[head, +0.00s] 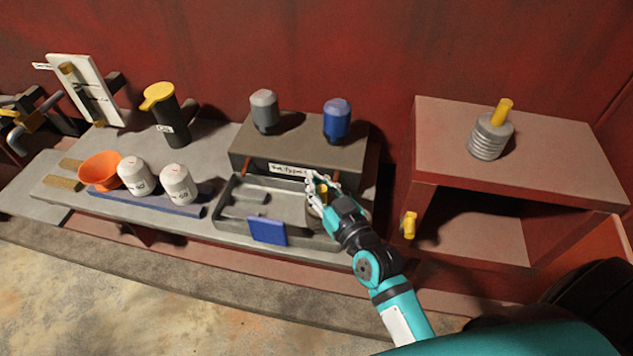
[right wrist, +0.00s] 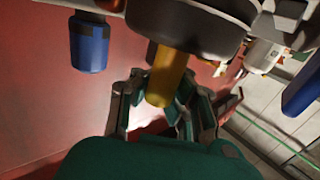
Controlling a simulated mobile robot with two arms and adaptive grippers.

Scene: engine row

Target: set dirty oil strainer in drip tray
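The drip tray (head: 235,228) is the dark grey walled tray at the bench's front, with a blue plate on its front wall. My right gripper (head: 322,184) is over its right part, its fingers close on either side of a yellow handle. In the right wrist view the gripper (right wrist: 162,95) has this yellow handle (right wrist: 168,75) between its fingers, with the strainer's dark round body (right wrist: 190,25) beyond. The arm hides most of that strainer in the head view; I cannot tell whether its underside touches the tray. A ribbed grey strainer with a yellow handle (head: 488,140) stands on the red cabinet. My left gripper is not seen.
Behind the tray, a labelled grey box (head: 300,150) bears a grey jar (head: 264,111) and a blue jar (head: 337,119). Left are an orange bowl (head: 100,171), two white canisters (head: 180,185) and a dark yellow-topped can (head: 166,117). The red cabinet (head: 560,165) stands right; its top is mostly free.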

